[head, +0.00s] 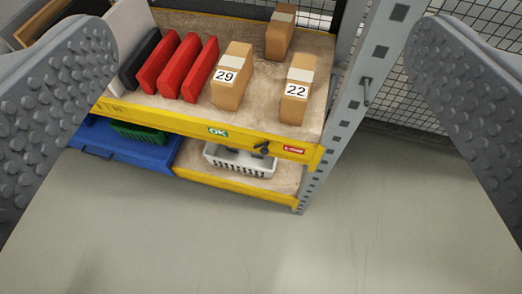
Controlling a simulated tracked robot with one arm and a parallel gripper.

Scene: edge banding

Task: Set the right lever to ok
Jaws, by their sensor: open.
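A small dark lever (262,149) sits on the front of the yellow shelf beam (165,121), toward its right end. A green OK label (218,132) is to its left and a red label (293,150) is to its right. Which label the lever points at is too small to tell for sure. It is the only lever I make out. My gripper (265,48) is open and empty, with its two grey studded fingers at the left and right picture edges. The lever shows between them, lower than the fingertips and apart from both.
On the shelf stand red cases (178,67), a cardboard box marked 29 (232,88), one marked 22 (295,107) and another box (280,38). Below are a white basket (240,164) and a blue bin (110,150). A grey upright post (365,75) stands right. The front floor is clear.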

